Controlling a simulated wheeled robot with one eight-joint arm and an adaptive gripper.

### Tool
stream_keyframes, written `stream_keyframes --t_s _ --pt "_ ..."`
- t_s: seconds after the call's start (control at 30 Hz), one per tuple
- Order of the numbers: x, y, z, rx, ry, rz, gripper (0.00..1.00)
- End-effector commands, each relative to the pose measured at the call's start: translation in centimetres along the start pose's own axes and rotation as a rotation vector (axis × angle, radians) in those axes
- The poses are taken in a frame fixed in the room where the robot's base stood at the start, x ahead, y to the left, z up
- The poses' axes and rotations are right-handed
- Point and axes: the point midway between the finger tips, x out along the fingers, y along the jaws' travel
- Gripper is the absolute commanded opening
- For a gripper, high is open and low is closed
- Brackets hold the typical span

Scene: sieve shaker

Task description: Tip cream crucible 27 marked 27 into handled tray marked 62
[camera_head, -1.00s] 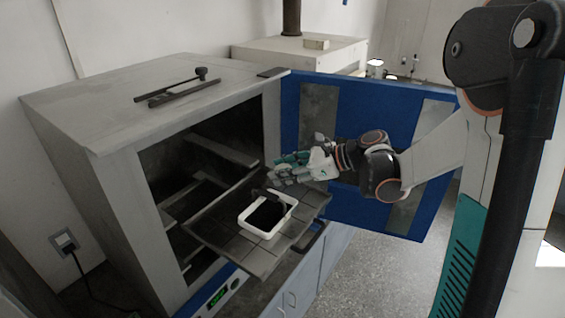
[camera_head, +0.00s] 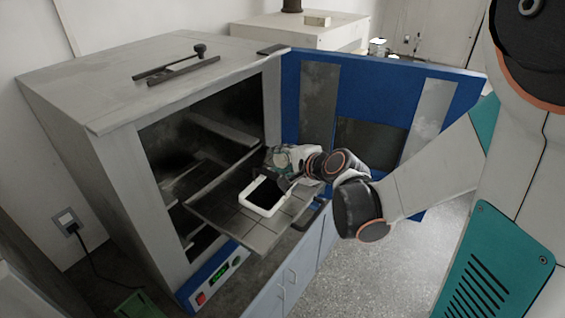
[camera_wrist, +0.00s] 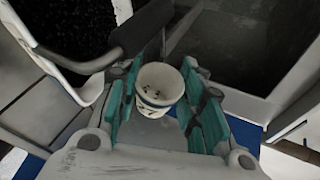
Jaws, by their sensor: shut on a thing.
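The cream crucible (camera_wrist: 160,84) is between the teal finger pads of my gripper (camera_wrist: 161,90) in the wrist view, which is shut on it. The white tray (camera_head: 250,203), with a dark handle (camera_wrist: 88,60), holds dark granular material and sits on the pulled-out oven shelf. In the head view my gripper (camera_head: 283,160) is just behind and right of the tray, and the crucible is not discernible. The crucible is beside the tray's handle in the wrist view.
The tiled shelf (camera_head: 253,237) sticks out of the grey oven (camera_head: 110,165). The blue oven door (camera_head: 385,85) stands open behind my arm. A black handled piece (camera_head: 178,70) lies on the oven top. Open floor (camera_head: 335,262) shows at the right.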

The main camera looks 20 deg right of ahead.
Motion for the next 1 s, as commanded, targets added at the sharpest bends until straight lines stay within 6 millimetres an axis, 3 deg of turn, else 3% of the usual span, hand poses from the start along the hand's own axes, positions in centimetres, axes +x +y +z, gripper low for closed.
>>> stream_keyframes --t_s 0.6,1.0 --pt "0.18 1.21 0.91 -0.415 0.187 -0.172 0.11" --pt "-0.03 0.94 1.11 -0.508 0.230 -0.210 0.11"
